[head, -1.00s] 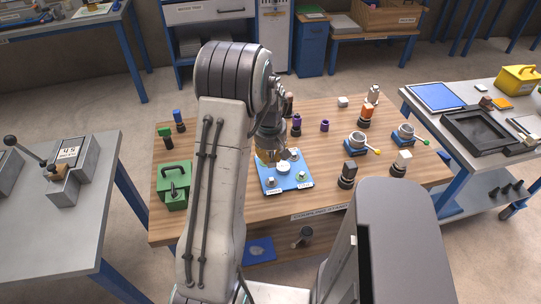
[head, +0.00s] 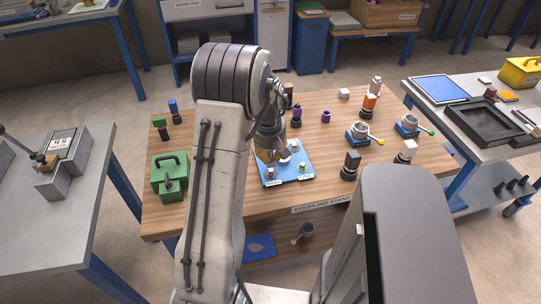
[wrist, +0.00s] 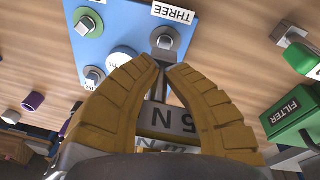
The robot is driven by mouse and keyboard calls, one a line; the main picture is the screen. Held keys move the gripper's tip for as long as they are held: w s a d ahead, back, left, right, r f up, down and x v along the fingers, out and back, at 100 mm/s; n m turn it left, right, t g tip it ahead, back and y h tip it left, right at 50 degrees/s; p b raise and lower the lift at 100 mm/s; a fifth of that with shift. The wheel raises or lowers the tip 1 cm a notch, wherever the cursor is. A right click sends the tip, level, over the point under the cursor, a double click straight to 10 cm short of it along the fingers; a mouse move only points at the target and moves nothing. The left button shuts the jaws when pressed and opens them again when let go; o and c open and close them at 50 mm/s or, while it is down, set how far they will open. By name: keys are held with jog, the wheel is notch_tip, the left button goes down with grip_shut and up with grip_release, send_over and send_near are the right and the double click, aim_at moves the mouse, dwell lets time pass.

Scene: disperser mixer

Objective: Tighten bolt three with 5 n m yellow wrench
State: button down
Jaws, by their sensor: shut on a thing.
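My gripper (wrist: 157,75) has tan ridged fingers, shut on a tool with a grey tag reading "5 N" (wrist: 167,118), the 5 N m wrench. Its yellow colour does not show. The blue plate (wrist: 118,28) also carries two other bolts and a round white disc. In the head view my gripper (head: 268,155) is over the plate's left side, partly hidden.
A green filter box (head: 170,174) stands left on the wooden table. A purple piece (head: 326,116) stands behind the plate.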

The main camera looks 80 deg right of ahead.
aim_at(270, 170)
jog(key=shift+f+b, duration=0.4)
jog(key=shift+f, duration=0.2)
jog(key=shift+b, duration=0.75)
dwell(1.7)
jog(key=shift+f+b, duration=1)
jog(key=shift+f, duration=0.3)
jog(key=c, duration=1.3)
grip_release()
jog(key=r, duration=0.4)
jog(key=a+r, duration=0.1)
jog(key=r, duration=0.3)
jog(key=a+r, duration=0.1)
jog(key=r, duration=0.3)
